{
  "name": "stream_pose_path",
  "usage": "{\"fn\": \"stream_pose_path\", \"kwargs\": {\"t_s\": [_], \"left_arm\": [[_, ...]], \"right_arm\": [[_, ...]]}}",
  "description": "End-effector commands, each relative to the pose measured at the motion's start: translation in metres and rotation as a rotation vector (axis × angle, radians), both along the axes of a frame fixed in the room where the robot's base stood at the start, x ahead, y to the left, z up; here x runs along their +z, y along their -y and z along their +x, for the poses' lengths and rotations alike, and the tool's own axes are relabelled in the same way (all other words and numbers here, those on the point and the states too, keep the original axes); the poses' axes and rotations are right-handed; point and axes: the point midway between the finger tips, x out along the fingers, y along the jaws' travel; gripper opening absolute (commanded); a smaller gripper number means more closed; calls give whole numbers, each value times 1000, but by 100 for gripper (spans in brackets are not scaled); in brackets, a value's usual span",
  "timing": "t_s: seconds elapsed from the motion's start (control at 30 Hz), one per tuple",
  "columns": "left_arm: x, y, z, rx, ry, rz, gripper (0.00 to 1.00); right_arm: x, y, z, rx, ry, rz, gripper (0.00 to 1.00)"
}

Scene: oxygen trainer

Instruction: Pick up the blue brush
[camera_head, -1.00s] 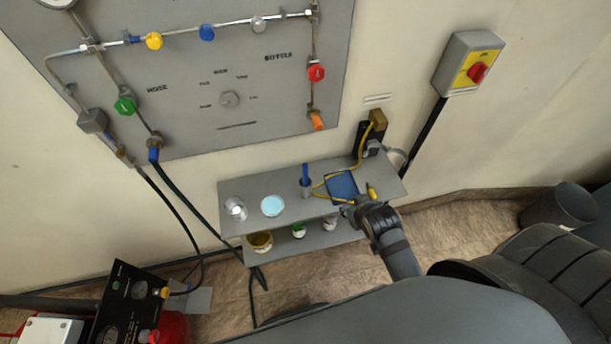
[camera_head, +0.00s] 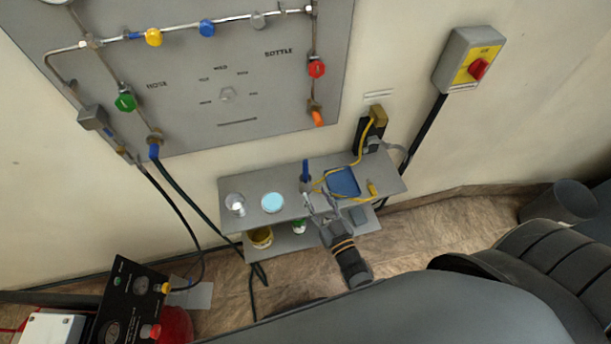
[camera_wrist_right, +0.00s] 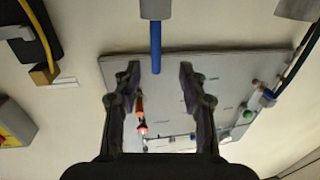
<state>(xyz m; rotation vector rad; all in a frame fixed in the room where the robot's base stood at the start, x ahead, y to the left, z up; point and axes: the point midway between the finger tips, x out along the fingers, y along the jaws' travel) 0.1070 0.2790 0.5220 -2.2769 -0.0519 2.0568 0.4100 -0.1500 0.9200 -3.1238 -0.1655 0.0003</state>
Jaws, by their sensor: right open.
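The blue brush (camera_head: 305,170) stands upright in a small grey cup (camera_head: 306,187) on the upper shelf below the panel. My right gripper (camera_head: 320,202) is open and empty, at the shelf's front edge close to the cup. In the right wrist view the blue brush (camera_wrist_right: 155,45) hangs from the top, its end lined up with the gap between the open fingers (camera_wrist_right: 158,75). The fingers do not close on it. The cup (camera_wrist_right: 155,9) is cut off at the top there. My left gripper is not in view.
The grey shelf (camera_head: 385,178) also holds a blue tray (camera_head: 342,181), a yellow cable, a light-blue round dish (camera_head: 273,202) and a clear glass (camera_head: 234,203). Jars (camera_head: 260,237) stand on the lower shelf. The valve panel (camera_head: 190,110) is on the wall behind.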

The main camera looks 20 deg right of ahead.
Motion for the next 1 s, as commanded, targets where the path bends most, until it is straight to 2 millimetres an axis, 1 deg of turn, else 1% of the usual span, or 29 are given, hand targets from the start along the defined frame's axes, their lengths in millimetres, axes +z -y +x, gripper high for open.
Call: {"fn": "stream_pose_path", "kwargs": {"t_s": [0.1, 0.2, 0.3, 0.47, 0.57, 0.63, 0.73, 0.83, 1.0], "left_arm": [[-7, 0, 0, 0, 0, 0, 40], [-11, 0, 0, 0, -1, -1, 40], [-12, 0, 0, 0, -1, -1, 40], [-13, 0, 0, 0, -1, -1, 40], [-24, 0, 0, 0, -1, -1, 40], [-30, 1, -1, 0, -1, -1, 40], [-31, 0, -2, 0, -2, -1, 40], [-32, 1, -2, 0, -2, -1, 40], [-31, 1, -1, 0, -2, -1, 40]], "right_arm": [[-1, -2, 22, -1, 6, 1, 42], [-1, -3, 38, -1, 4, 1, 42], [-1, -4, 48, -1, 2, 0, 42], [-1, -4, 52, -2, 1, 0, 42], [-5, -3, 67, -1, 4, -2, 42], [-7, -2, 80, -1, 4, -2, 42], [-4, -3, 95, -2, 2, 0, 42], [-4, -4, 101, -1, 1, -1, 42], [-3, -4, 102, -2, 0, 0, 42]]}}
